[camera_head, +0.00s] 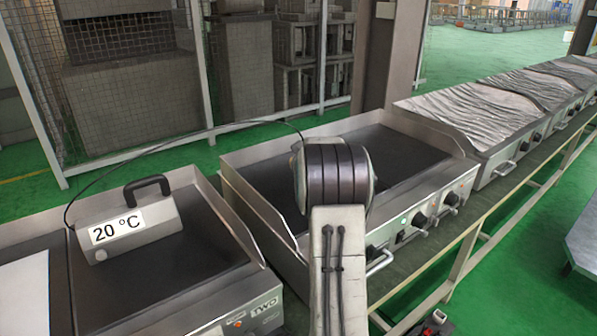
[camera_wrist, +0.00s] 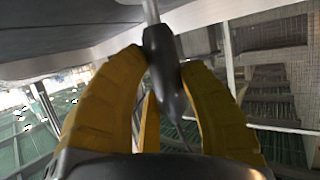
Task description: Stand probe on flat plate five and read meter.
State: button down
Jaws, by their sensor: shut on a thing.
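The meter (camera_head: 125,222) is a grey box with a black handle. It stands on the left griddle, labelled TWO, and its display reads 20 °C. A thin black cable runs from it toward my arm. In the wrist view, my gripper (camera_wrist: 165,62) has its yellow fingers shut on the probe (camera_wrist: 163,75), a dark handle with a pale metal rod. The rod points to the top of that view, toward a dark plate (camera_wrist: 60,28); I cannot tell whether they touch. In the head view, my arm hides gripper and probe. No label five is legible.
A middle griddle (camera_head: 405,155) with a flat dark plate lies behind my arm. Griddles farther right have wrinkled grey tops (camera_head: 480,115). A rail (camera_head: 470,245) runs along the front. A mesh fence (camera_head: 120,90) and a pillar (camera_head: 388,55) stand behind.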

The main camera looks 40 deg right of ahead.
jog(key=shift+f+b, duration=0.9)
jog(key=shift+f, duration=1)
jog(key=shift+f, duration=0.2)
jog(key=c, duration=0.8)
grip_release()
jog(key=shift+c, duration=0.2)
jog(key=shift+r, duration=0.1)
jog(key=shift+r, duration=0.15)
jog(key=v, duration=1.2)
